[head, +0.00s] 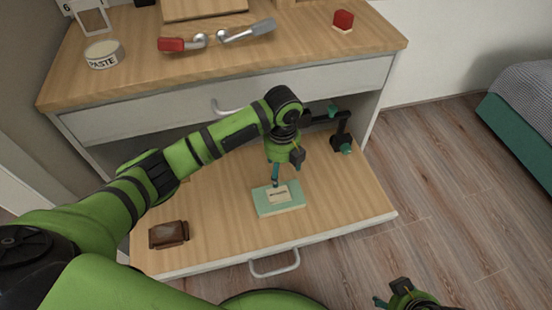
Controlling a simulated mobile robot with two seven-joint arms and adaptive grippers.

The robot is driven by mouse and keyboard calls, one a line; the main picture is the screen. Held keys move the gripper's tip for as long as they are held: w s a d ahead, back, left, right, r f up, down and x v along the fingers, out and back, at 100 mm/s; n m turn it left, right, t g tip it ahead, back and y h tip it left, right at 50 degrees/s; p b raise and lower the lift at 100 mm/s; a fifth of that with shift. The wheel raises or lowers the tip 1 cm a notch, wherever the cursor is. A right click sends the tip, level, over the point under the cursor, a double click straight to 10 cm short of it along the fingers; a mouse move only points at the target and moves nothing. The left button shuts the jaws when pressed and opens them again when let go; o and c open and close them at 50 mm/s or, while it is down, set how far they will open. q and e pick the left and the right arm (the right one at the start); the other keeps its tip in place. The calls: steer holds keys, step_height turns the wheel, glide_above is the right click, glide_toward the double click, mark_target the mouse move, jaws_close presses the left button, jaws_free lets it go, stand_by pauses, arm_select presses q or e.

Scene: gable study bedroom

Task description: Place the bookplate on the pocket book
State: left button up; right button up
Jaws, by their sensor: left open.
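The pocket book (290,209) is a pale green block lying flat on the pulled-out wooden board. The bookplate (279,196), a small cream piece with dark lettering, appears to lie flat on its top, within its edges. My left gripper (275,182) is open and points down just above the bookplate's far left edge. My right gripper (390,301) is low at the bottom edge, away from the board and partly cut off.
A brown box-like item (168,235) sits at the board's left. A black jointed item with teal parts (342,142) stands at the back right. The desk above holds a paste tub (104,55), two handled tools and a red block (343,19). The board's right front is clear.

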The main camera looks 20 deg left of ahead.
arm_select(q)
steer(key=s+d+f+n+t+h, duration=0.1)
steer(key=s+d+f+n, duration=0.2)
steer(key=s+n, duration=0.3)
steer(key=s+d+f+n+t+h, duration=0.1)
steer(key=s+d+f+n+h, duration=0.15)
steer(key=s+n, duration=0.4)
steer(key=s+a+r+n+t+y, duration=0.1)
steer(key=s+a+n+y, duration=0.2)
steer(key=s+a+n, duration=0.7)
steer(key=a+n, duration=0.1)
steer(key=n, duration=0.4)
steer(key=shift+s+a, duration=0.15)
steer(key=shift+s, duration=0.05)
arm_select(e)
steer(key=shift+s+f, duration=0.1)
steer(key=shift+s, duration=0.05)
arm_select(q)
steer(key=shift+w+n+p, duration=0.1)
steer(key=shift+n+p, duration=0.15)
steer(key=shift+p, duration=0.15)
